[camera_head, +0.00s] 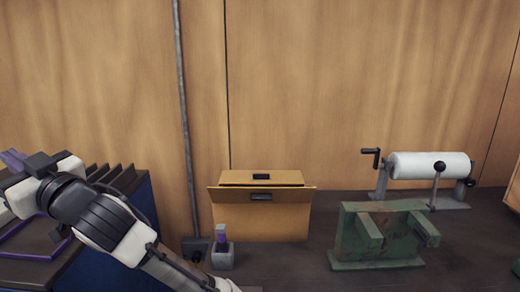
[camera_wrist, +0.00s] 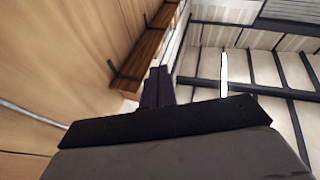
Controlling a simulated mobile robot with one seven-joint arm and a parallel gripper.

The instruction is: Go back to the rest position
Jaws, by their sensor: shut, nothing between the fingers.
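My gripper (camera_head: 12,160) is raised at the far left in the head view, above a dark-topped blue cabinet. Its purple fingers point up and to the left. In the wrist view, the dark fingers (camera_wrist: 157,88) stand close together with nothing between them. Beyond them are a wooden wall, a wooden beam and a pale ceiling with dark bars. My gripper is apart from the things on the bench. No flanged pipe can be made out for certain in either view.
A cardboard box (camera_head: 260,218) stands on the dark bench. A small grey holder (camera_head: 222,260) with a purple piece stands beside it. A worn green metal stand (camera_head: 372,250) and a white roller (camera_head: 415,165) on a frame are at the right. The blue cabinet (camera_head: 142,200) is at the left.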

